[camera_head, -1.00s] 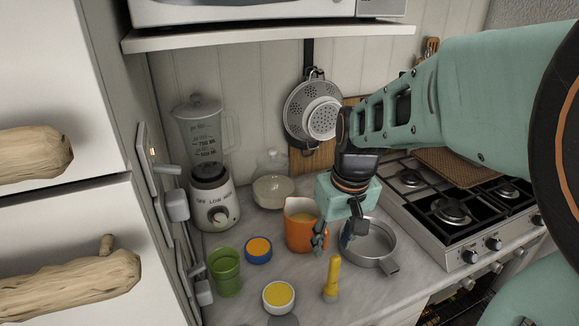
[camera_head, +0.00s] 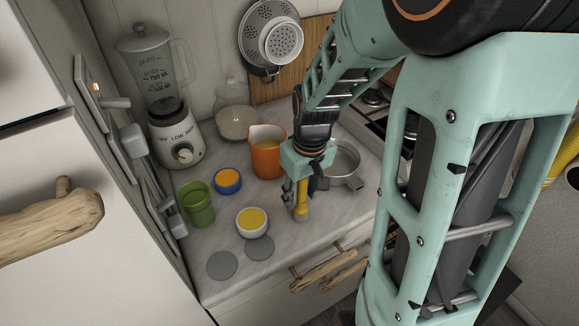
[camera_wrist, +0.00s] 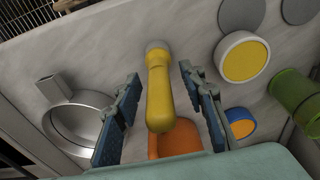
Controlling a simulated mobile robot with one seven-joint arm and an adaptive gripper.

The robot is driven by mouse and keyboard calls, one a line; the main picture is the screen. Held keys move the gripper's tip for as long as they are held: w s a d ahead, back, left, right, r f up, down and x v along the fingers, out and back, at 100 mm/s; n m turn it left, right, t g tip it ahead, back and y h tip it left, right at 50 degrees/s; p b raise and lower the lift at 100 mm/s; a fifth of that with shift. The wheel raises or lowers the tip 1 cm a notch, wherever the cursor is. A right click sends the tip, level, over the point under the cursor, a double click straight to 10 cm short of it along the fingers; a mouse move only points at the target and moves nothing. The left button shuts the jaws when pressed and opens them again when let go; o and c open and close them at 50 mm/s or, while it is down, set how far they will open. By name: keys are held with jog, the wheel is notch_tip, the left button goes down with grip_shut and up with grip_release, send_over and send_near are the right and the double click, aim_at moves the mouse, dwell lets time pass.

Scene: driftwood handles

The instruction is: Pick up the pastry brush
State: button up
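The pastry brush, with a thick yellow handle (camera_head: 301,202), stands upright on the marble counter. In the wrist view its yellow handle (camera_wrist: 159,92) points toward the camera, with a pale end at the counter. My gripper (camera_head: 302,188) is above and around the brush from overhead. In the wrist view my gripper (camera_wrist: 159,74) has its two blue-padded fingers apart, one on each side of the handle, with visible gaps on both sides. The gripper is open and holds nothing. The gripper partly hides the brush's upper part in the head view.
Close behind stand an orange jug (camera_head: 266,158) and a metal pan (camera_head: 345,164). A white bowl (camera_head: 252,223), a blue bowl (camera_head: 228,181) and a green cup (camera_head: 197,206) stand left. Two grey discs (camera_head: 222,265) lie near the front edge. A blender (camera_head: 172,135) stands at the back left.

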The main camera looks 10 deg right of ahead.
jog(key=shift+f, duration=0.35)
grip_shut()
jog(key=shift+r, duration=0.1)
